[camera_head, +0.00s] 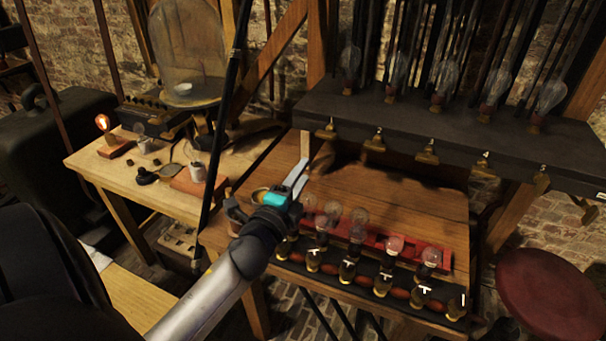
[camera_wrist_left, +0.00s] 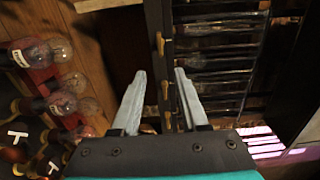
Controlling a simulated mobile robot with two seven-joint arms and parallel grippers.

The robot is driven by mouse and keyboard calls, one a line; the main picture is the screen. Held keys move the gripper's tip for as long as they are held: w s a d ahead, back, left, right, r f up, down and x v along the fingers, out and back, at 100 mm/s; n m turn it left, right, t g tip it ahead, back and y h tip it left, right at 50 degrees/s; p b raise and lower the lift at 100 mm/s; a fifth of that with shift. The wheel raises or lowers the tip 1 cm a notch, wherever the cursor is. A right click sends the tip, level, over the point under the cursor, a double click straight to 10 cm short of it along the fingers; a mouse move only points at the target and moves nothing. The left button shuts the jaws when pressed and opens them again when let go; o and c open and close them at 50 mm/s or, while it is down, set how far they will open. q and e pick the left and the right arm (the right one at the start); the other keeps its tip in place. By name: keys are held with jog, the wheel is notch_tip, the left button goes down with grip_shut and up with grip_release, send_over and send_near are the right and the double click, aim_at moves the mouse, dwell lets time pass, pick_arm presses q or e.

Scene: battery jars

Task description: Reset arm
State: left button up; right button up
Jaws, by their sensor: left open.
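My left gripper (camera_head: 297,178) is over the left part of the wooden bench (camera_head: 405,205) in the head view. Its jaws are apart and nothing is between them. In the left wrist view the two fingers (camera_wrist_left: 158,95) also stand apart and empty. The glass bulbs in a red rack (camera_head: 372,239) are just right of the gripper in the head view and apart from it. They show at the left side of the left wrist view (camera_wrist_left: 65,103). My right gripper is in neither view.
A dark shelf (camera_head: 385,117) with brass fittings and several glass bulbs stands behind the bench. A row of brass-necked jars (camera_head: 348,272) lines the bench front. A red stool (camera_head: 550,290) is at right.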

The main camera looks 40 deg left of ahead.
pick_arm(q)
jog(key=s+d+f+n+g+h, duration=0.2)
jog(key=s+d+f+n+g, duration=0.55)
jog(key=s, duration=0.35)
jog(key=s+d+f+n+g+h, duration=0.3)
jog(key=s+d+f+n+g, duration=0.35)
jog(key=s+d, duration=0.4)
jog(key=s+a+f+g+b, duration=0.1)
jog(key=s+f+b, duration=0.15)
jog(key=f, duration=1.05)
jog(key=s+a+f+b, duration=0.1)
jog(key=f+b, duration=0.2)
jog(key=f, duration=1.1)
jog(key=s+a+f+m+g+b, duration=0.1)
jog(key=s+f+b, duration=0.3)
jog(key=s+f, duration=1.1)
notch_tip(320, 180, down, 3)
jog(key=shift+a+r+y, duration=0.1)
jog(key=shift+a+y, duration=0.2)
jog(key=shift+a, duration=0.5)
